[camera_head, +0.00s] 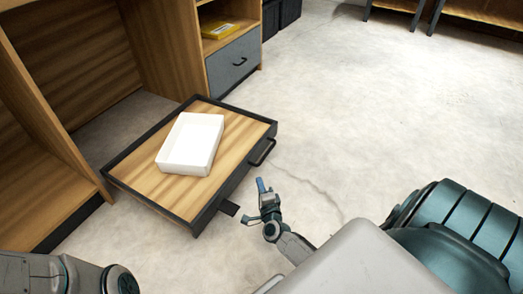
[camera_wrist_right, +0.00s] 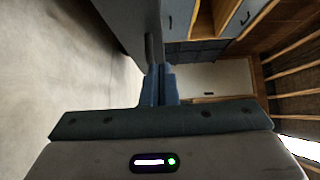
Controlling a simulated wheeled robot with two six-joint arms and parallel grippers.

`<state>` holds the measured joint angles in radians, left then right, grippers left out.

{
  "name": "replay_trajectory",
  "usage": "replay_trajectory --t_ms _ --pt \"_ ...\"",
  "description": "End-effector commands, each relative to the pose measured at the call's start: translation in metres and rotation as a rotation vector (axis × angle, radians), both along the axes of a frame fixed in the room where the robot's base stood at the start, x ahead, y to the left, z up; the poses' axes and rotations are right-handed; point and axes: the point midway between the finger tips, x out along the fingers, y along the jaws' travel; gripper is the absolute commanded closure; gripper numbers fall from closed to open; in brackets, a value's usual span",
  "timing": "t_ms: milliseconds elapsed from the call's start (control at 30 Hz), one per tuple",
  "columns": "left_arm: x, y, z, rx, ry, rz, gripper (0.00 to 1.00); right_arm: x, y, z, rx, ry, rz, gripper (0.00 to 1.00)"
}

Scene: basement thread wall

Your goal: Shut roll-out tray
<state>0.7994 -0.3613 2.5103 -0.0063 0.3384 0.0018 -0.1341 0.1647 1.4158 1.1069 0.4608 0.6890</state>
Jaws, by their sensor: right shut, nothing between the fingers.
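The roll-out tray (camera_head: 236,133) has a wood-grain base and a dark frame, and it stands pulled out of the wooden cabinet (camera_head: 40,130) low over the floor. A dark bar handle (camera_head: 263,152) sits on its front edge. A white open box (camera_head: 192,143) rests on the tray. My right gripper (camera_head: 262,187) is shut and empty, in front of the tray's front edge and a little nearer to me than the handle; it looks apart from both. Its closed fingers show in the right wrist view (camera_wrist_right: 158,84), close to a grey surface. My left gripper is out of view.
A grey drawer (camera_head: 234,62) with a dark handle is shut behind the tray, under a shelf holding a yellow item (camera_head: 220,30). Dark bins (camera_head: 280,15) stand further back. The concrete floor (camera_head: 380,110) to the right is clear.

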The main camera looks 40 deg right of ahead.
Motion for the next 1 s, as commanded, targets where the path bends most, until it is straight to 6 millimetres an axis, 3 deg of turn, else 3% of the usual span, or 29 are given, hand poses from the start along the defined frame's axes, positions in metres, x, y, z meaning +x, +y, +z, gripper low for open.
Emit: replay_trajectory --t_ms 200,400,1000 --pt "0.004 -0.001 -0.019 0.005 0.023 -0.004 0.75 0.044 -0.019 -0.002 -0.002 -0.003 0.0 1.0" --pt "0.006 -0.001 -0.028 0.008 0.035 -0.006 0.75 0.07 -0.006 -0.002 0.002 -0.002 0.0 1.0" --pt "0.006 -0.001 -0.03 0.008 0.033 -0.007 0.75 0.08 -0.002 0.0 -0.001 -0.001 0.0 1.0"
